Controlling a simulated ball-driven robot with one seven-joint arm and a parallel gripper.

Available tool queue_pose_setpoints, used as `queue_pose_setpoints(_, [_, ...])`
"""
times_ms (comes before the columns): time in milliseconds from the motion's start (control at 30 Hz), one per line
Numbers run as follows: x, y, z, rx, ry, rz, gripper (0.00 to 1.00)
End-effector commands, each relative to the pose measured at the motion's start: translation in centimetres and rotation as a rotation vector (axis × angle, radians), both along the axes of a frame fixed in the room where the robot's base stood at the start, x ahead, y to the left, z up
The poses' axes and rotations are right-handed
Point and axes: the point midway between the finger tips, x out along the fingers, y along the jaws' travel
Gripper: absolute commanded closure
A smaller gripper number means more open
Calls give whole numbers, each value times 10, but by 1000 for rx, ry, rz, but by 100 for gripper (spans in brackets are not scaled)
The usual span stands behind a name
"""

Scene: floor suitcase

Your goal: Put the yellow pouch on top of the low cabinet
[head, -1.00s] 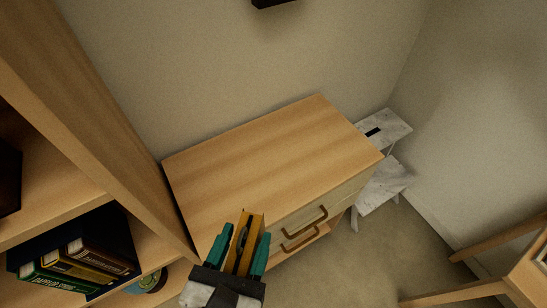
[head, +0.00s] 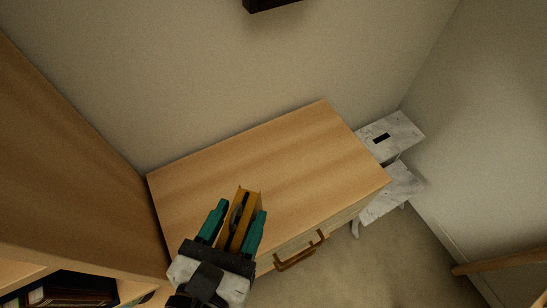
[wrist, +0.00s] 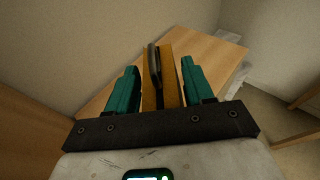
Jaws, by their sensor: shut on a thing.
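My gripper (head: 233,230) is shut on the yellow pouch (head: 238,222), which sits upright between its two teal fingers. The pouch is brownish yellow with a dark strip along its middle; it also shows in the wrist view (wrist: 171,82), between the fingers. The low cabinet (head: 290,155) is light wood with a bare flat top and a dark handle on its front. In the head view the gripper and pouch overlap the cabinet's near left part. I cannot tell the height of the pouch above the top.
A tall wooden bookcase (head: 75,170) stands close on the left, with dark books at its bottom. A white marbled step stool (head: 395,135) stands right of the cabinet. A dark object (head: 270,3) is on the wall above. Wooden furniture (head: 505,262) is at the right.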

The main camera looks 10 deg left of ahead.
Motion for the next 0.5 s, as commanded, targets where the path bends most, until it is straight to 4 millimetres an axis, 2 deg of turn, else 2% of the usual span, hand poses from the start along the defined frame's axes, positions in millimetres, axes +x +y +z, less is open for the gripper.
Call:
queue_pose_setpoints(167, [9, -4, -5, -2, -1, -2, 100])
queue_pose_setpoints(500, [76, -31, -36, -1, -1, -4, 100])
